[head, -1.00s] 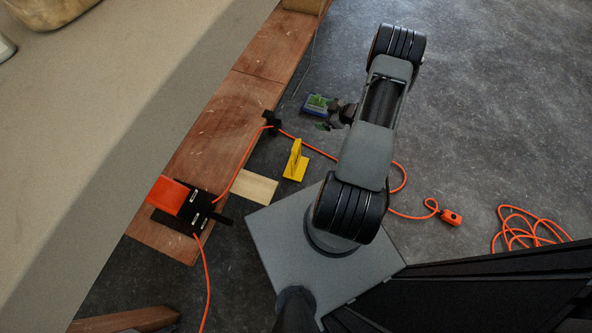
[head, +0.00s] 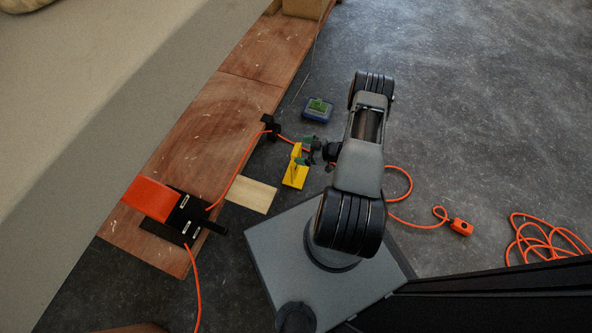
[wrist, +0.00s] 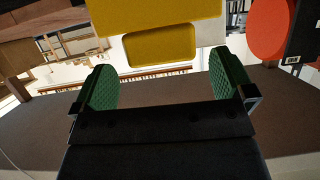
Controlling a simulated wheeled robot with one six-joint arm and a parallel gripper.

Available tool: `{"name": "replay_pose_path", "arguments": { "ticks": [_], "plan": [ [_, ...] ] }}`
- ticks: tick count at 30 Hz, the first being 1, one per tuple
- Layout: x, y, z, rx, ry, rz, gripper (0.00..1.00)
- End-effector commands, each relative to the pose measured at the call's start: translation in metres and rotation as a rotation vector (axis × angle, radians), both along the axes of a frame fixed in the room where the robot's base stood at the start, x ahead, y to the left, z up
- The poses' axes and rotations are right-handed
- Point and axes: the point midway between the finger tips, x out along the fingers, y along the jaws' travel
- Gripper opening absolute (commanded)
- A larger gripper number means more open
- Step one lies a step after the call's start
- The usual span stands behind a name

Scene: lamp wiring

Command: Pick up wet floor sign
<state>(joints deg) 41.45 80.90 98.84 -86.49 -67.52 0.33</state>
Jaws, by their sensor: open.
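The wet floor sign (head: 296,168) is a small yellow piece standing on the dark floor beside the wooden planks. My gripper (head: 306,150) is at its upper right side, with green-padded fingers. The open fingers of my gripper (wrist: 163,85) stand to either side below the sign's edge. The head view does not show clearly whether the fingers touch the sign.
A blue and green box (head: 317,110) lies on the floor above the sign. A pale wooden block (head: 251,194) lies to its lower left. An orange cord (head: 402,190) runs behind my arm. An orange and black device (head: 168,208) rests on the planks (head: 225,110).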

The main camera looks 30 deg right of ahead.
Motion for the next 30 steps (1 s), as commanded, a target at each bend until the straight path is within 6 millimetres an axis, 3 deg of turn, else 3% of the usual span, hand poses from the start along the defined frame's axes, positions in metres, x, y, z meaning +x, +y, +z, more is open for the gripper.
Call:
{"name": "replay_pose_path", "arguments": {
  "ticks": [12, 23, 30],
  "plan": [
    [0.029, 0.031, -0.018, -0.002, -0.001, 0.003, 1.00],
    [0.034, 0.036, -0.019, -0.002, 0.000, -0.001, 1.00],
    [0.034, 0.036, -0.019, -0.001, 0.000, 0.000, 0.79]
  ]
}}
